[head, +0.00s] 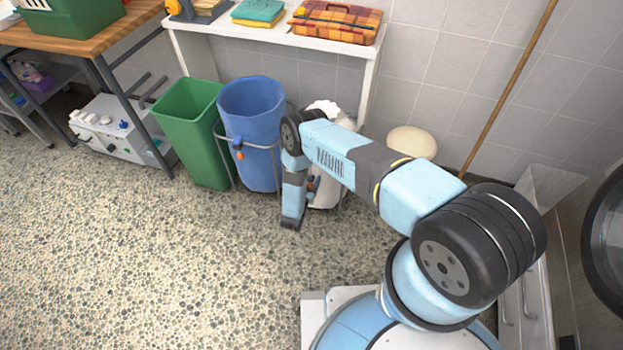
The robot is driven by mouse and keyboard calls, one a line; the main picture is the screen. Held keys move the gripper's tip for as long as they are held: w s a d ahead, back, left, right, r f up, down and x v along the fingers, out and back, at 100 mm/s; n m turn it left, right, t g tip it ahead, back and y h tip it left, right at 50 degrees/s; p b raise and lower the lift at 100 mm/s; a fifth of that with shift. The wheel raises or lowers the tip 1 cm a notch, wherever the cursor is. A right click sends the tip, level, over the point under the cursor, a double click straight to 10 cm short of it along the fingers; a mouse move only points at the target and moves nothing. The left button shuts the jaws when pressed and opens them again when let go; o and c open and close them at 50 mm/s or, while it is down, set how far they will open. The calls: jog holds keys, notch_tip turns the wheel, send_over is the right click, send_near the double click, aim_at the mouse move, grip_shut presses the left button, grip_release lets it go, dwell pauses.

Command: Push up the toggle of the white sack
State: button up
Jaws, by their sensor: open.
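The white sack (325,195) stands in a frame to the right of the blue sack, with its white crumpled top (323,107) showing above my arm. My forearm and wrist cover much of its front. My gripper (312,187) is low in front of the white sack, small and partly hidden by my wrist. It is open. A small orange spot shows beside it, close to the sack; I cannot tell whether this is the toggle or whether the gripper touches it.
A blue sack (252,105) in a metal frame, with its own orange toggle (239,155), and a green bin (192,130) stand to the left. A white shelf (270,38) is above. A wooden pole (508,85) leans right. Floor in front is clear.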

jog(key=shift+w+d, duration=0.15)
jog(key=shift+w, duration=0.15)
jog(key=shift+c, duration=0.2)
grip_shut()
dwell(0.3)
